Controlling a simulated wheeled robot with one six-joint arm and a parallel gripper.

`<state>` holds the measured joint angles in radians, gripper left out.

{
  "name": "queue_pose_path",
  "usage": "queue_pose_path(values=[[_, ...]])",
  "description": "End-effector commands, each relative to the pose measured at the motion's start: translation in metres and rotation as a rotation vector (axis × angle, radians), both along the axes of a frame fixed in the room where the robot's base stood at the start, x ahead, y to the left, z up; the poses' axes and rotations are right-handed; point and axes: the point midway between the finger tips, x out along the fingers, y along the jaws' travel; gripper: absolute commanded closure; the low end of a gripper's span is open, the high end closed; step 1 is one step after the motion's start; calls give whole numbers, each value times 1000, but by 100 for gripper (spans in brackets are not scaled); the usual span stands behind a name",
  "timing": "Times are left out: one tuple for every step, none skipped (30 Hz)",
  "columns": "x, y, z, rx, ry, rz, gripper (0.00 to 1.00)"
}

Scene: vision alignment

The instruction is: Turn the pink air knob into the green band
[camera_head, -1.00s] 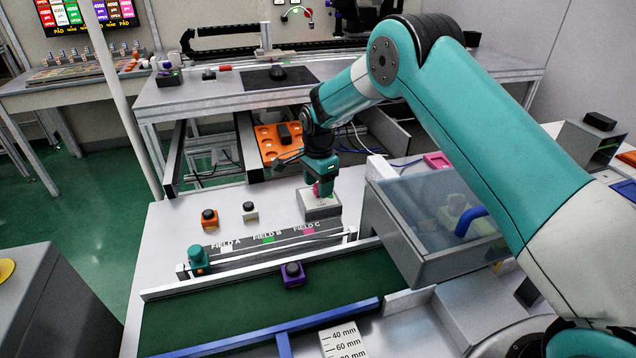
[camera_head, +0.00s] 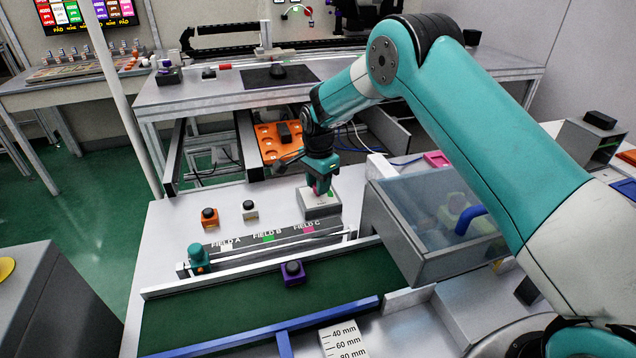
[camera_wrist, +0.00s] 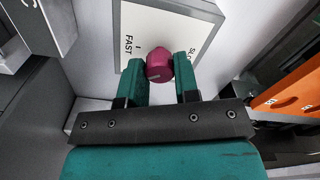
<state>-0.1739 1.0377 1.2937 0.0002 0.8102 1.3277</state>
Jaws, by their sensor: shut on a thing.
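The pink knob (camera_wrist: 160,68) sits on a white plate (camera_wrist: 178,22) marked "FAST" and "SLO", the rest of that word hidden. My gripper (camera_wrist: 160,72) has its two teal fingers on either side of the knob and is shut on it. In the head view my gripper (camera_head: 321,186) points down over the small grey box (camera_head: 320,206) that carries the knob. Only a little of the knob (camera_head: 316,188) shows there between the fingers. I cannot see the green band in the wrist view, and the knob's pointer is not clear.
A clear-lidded box (camera_head: 418,235) stands close to the right of my gripper. An orange block (camera_head: 209,218) and a white block (camera_head: 250,210) stand to the left. A purple block (camera_head: 292,273) lies on the green belt (camera_head: 215,313) in front. An orange tray (camera_head: 268,140) is behind.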

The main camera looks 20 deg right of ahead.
Motion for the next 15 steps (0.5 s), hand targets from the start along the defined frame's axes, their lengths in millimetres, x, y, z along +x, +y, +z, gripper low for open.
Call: queue_pose_path(values=[[0, 0, 0, 0, 0, 28, 95], [0, 0, 0, 0, 0, 48, 95], [0, 0, 0, 0, 0, 77, 95], [0, 0, 0, 0, 0, 102, 95], [0, 0, 0, 0, 0, 127, 95], [0, 0, 0, 0, 0, 162, 95], [0, 0, 0, 0, 0, 189, 95], [0, 0, 0, 0, 0, 217, 95], [0, 0, 0, 0, 0, 255, 95], [0, 0, 0, 0, 0, 284, 95], [0, 0, 0, 0, 0, 312, 95], [0, 0, 0, 0, 0, 351, 95], [0, 0, 0, 0, 0, 379, 95], [0, 0, 0, 0, 0, 408, 95], [0, 0, 0, 0, 0, 446, 95]])
